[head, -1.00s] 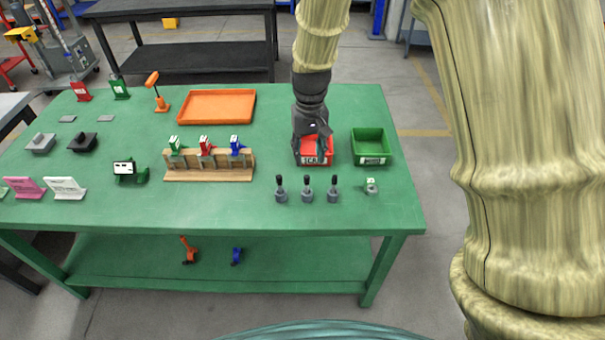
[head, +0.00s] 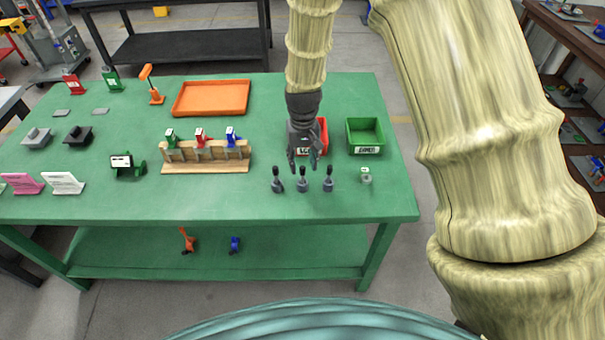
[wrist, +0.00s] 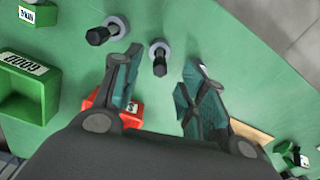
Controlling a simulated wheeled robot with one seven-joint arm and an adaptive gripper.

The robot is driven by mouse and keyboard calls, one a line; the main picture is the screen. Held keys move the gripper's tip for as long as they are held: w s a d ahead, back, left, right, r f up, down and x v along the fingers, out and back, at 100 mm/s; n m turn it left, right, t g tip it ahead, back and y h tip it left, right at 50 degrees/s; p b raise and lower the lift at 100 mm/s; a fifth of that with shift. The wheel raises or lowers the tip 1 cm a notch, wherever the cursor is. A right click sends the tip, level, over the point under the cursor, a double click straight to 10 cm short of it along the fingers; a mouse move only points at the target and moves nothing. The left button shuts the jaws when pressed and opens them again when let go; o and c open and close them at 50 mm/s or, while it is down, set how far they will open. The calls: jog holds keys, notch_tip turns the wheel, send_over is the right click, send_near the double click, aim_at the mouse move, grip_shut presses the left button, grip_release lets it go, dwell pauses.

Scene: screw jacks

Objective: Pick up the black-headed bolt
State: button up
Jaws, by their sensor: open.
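Three similar black-topped bolts stand upright in grey round bases near the table's front right in the head view: a left one (head: 277,181), a middle one (head: 302,181) and a right one (head: 328,180). My gripper (head: 306,162) is open and empty, pointing down just behind and above the middle one. In the wrist view my gripper's fingers (wrist: 158,80) are spread. One bolt (wrist: 159,58) shows between and beyond the fingertips, and another (wrist: 108,31) lies beyond the left finger. The third bolt is not clearly visible there.
A red bin (head: 322,134) is right behind my gripper, with a green bin (head: 365,137) to its right. A small grey-and-white part (head: 366,176) stands right of the bolts. A wooden rack (head: 205,163) with coloured clamps is left. The table front is clear.

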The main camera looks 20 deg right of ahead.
aim_at(303, 167)
jog(key=shift+f+p, duration=0.6)
jog(key=shift+f, duration=1.15)
grip_shut()
